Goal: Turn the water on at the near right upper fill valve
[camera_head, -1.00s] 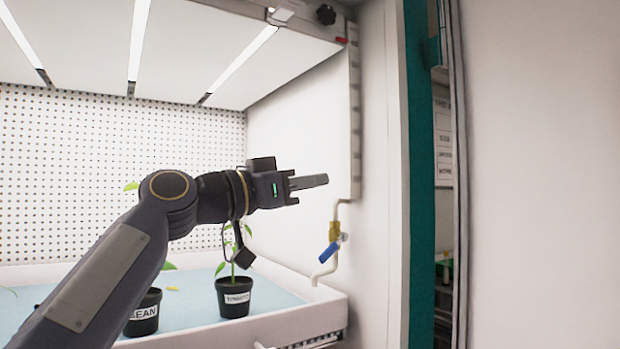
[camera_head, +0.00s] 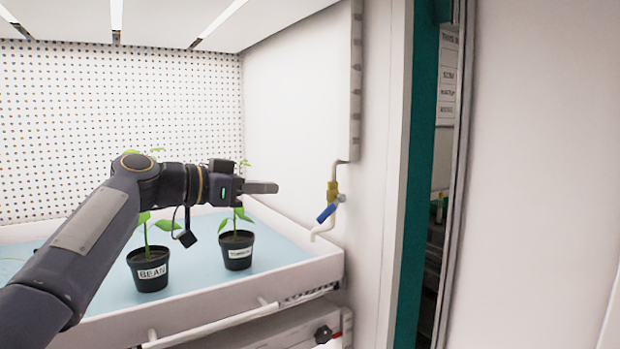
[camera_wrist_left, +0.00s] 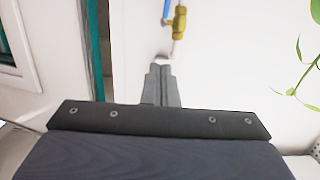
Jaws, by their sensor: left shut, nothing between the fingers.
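The fill valve (camera_head: 333,192) is a brass body on a thin pipe by the chamber's right wall, with a blue lever (camera_head: 326,213) and a cream spout below it. The lever slants down to the left in the head view. My left gripper (camera_head: 276,187) is shut and empty, pointing right, to the left of the valve and apart from it in the picture. In the left wrist view the shut fingers (camera_wrist_left: 161,68) point toward the brass valve (camera_wrist_left: 179,22) and the partly cut-off blue lever (camera_wrist_left: 168,12). My right gripper is not in view.
A white-rimmed tray (camera_head: 290,278) with a blue liner holds a pot labelled BEAN (camera_head: 149,269) and another labelled pot (camera_head: 236,250), below and beyond my left arm. A white rail runs along the tray's front. A teal door frame (camera_head: 418,180) stands right of the chamber.

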